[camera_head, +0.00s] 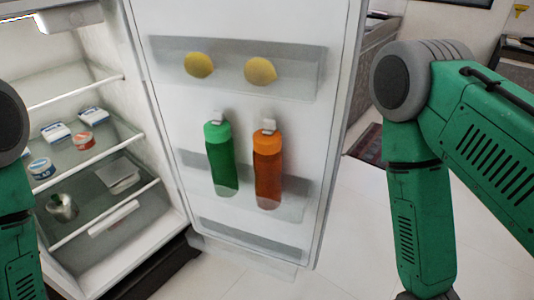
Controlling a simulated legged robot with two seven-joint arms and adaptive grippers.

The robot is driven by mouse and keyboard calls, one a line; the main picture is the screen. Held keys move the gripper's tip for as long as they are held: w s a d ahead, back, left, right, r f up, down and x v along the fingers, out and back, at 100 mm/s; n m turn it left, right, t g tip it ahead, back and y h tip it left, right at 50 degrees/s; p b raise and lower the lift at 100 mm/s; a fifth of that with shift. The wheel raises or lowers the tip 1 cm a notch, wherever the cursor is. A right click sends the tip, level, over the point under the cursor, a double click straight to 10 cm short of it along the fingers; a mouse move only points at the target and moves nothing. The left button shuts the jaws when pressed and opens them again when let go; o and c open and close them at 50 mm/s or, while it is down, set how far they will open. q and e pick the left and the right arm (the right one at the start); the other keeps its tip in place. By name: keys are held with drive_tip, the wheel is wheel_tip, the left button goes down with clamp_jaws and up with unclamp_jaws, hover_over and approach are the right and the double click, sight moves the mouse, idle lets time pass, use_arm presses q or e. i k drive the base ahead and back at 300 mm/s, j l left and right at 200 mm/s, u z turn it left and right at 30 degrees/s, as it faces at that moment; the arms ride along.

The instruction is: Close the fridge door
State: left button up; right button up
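The white fridge door (285,120) stands wide open in the middle of the head view, its inner side facing me. The open fridge (150,140) is on the left, with its shelves exposed. The door racks hold two yellow round items, a green bottle (221,165) and an orange bottle (267,170). My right arm is on the right, beyond the door's free edge and apart from it in the picture. My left arm shows at the left edge, in front of the fridge. Both grippers are out of view.
Several small packages and tubs, such as a red-and-white tub (83,140), sit on the fridge shelves. A patterned rug (368,143) and a dark-topped counter (378,38) lie behind the door. Light tiled floor (345,220) is clear between the door and my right arm.

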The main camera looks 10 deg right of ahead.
sight(314, 48)
drive_tip(key=l+u, duration=0.25)
drive_tip(key=l, duration=0.25)
drive_tip(key=l+u, duration=0.25)
drive_tip(key=l, duration=0.2)
drive_tip(key=l+u, duration=0.25)
drive_tip(key=l, duration=0.25)
drive_tip(key=k+l+u, duration=0.1)
drive_tip(key=l+u, duration=0.15)
drive_tip(key=l, duration=0.2)
drive_tip(key=k+l+u, duration=0.25)
drive_tip(key=l, duration=0.2)
drive_tip(key=i+l+u, duration=0.2)
drive_tip(key=l+u, duration=0.15)
drive_tip(key=l, duration=0.4)
drive_tip(key=l+u, duration=0.35)
drive_tip(key=l, duration=0.45)
drive_tip(key=l+u, duration=0.4)
drive_tip(key=l, duration=0.4)
